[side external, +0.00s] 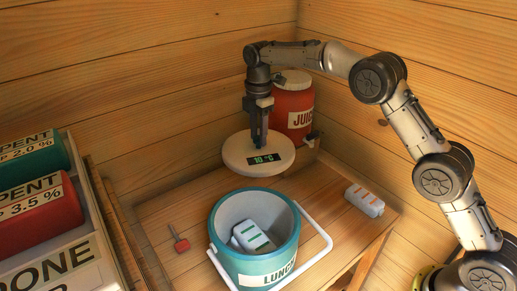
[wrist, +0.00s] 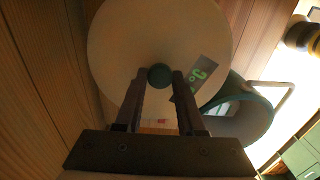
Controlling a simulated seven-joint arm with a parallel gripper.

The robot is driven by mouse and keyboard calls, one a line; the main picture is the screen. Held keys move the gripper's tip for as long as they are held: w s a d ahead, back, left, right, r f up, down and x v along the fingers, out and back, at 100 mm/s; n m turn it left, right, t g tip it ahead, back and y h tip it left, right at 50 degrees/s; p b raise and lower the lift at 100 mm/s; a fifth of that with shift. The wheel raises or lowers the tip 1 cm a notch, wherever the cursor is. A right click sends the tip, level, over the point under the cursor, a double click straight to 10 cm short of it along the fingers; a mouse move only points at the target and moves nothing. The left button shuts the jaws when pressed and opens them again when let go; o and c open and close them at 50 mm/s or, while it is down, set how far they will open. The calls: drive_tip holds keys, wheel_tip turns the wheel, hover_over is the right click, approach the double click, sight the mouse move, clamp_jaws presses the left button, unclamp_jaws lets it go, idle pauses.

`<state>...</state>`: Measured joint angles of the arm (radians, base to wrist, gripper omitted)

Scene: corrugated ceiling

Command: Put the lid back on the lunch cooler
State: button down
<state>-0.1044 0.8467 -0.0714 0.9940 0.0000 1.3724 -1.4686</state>
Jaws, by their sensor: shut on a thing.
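The lid (side external: 235,158) is a round cream disc with a small dark display reading 10 °C. My gripper (side external: 259,140) is shut on the lid's knob and holds the lid in the air, behind and above the cooler. In the wrist view the lid (wrist: 120,45) fills the top middle, with its dark green round knob (wrist: 159,76) between the fingertips of my gripper (wrist: 158,80). The lunch cooler (side external: 230,262) is a teal open tub marked LUNCH, standing on the wooden table. It also shows in the wrist view (wrist: 252,122), partly behind the lid. A white pack (side external: 250,236) lies inside it.
The cooler's white handle (side external: 322,248) hangs out to the right. A red juice jug (side external: 290,104) stands behind the lid by the wall. Another white pack (side external: 364,200) lies at right, a small red-headed item (side external: 181,244) at left. A crate (side external: 60,268) of containers stands far left.

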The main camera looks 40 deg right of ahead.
drive_tip(key=shift+n, duration=0.9)
drive_tip(key=s+a+r, duration=0.1)
drive_tip(key=s+a, duration=0.1)
drive_tip(key=s+a+r, duration=0.2)
drive_tip(key=a, duration=0.1)
drive_tip(key=s+a+r, duration=0.1)
drive_tip(key=s+a, duration=0.1)
drive_tip(key=a, duration=0.1)
drive_tip(key=shift+s+r, duration=0.2)
drive_tip(key=shift+r, duration=0.1)
drive_tip(key=s+a+r+n, duration=0.25)
drive_tip(key=s+a, duration=0.45)
drive_tip(key=s, duration=0.5)
wheel_tip(320, 180, down, 6)
drive_tip(key=shift+w+f, duration=0.15)
drive_tip(key=shift+f, duration=0.15)
idle(0.5)
drive_tip(key=shift+c, duration=2.2)
unclamp_jaws()
drive_tip(key=shift+o, duration=0.4)
drive_tip(key=o, duration=0.4)
drive_tip(key=shift+c, duration=0.2)
